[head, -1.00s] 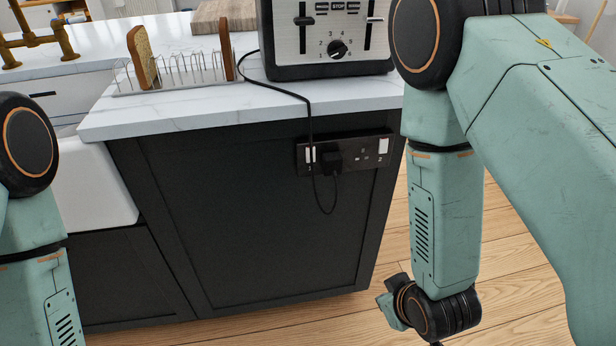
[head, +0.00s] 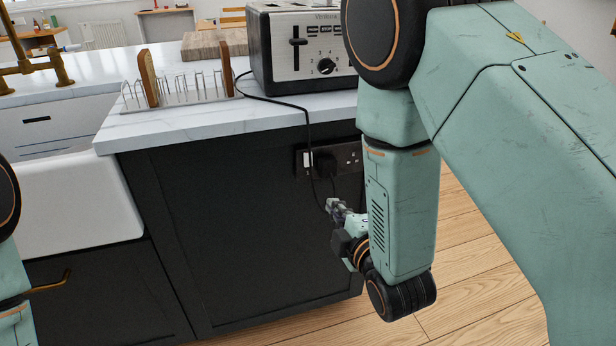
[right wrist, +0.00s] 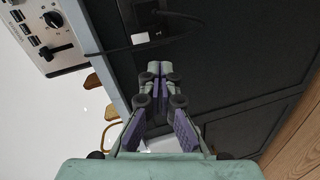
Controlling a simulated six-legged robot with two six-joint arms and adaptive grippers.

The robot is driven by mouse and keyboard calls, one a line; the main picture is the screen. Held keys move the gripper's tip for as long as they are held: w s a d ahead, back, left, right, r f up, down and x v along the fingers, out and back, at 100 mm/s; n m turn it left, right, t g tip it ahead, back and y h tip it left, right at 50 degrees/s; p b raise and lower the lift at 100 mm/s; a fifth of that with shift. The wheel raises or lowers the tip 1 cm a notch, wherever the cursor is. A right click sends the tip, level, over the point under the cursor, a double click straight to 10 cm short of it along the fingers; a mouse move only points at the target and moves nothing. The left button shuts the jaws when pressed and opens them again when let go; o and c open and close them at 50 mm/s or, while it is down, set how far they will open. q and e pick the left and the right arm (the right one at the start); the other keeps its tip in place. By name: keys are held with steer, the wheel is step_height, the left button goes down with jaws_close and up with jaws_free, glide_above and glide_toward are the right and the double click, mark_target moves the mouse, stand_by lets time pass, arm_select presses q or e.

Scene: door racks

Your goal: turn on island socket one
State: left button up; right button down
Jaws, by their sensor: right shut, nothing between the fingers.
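The black double socket plate (head: 344,160) is on the dark end panel of the island, under the worktop. Its left switch, a white rocker (head: 308,161), shows beside a black plug (head: 326,164). My right gripper (head: 333,203) is shut and empty, just below the plug, near the hanging cord. The right part of the plate is hidden behind my right arm. In the right wrist view, the closed fingertips (right wrist: 160,68) are below the white rocker (right wrist: 140,38), apart from it in the picture. I cannot tell whether the rocker is on. My left gripper is out of view.
A black cord (head: 307,125) runs from the toaster (head: 290,50) over the worktop edge and hangs in front of the panel. A white sink (head: 75,205) is at the left. Wooden floor lies open at the right.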

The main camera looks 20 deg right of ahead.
steer(key=shift+w+r+n+t, duration=0.2)
steer(key=shift+r+n+t, duration=0.2)
steer(key=shift+r+n, duration=0.65)
steer(key=shift+f, duration=0.2)
steer(key=b, duration=0.4)
glide_toward(309, 165)
steer(key=w, duration=0.4)
steer(key=w+f, duration=0.1)
steer(key=w, duration=0.1)
steer(key=shift+w+a, duration=0.1)
steer(key=shift+a, duration=0.1)
steer(key=shift+w+r, duration=0.1)
steer(key=shift+w, duration=0.2)
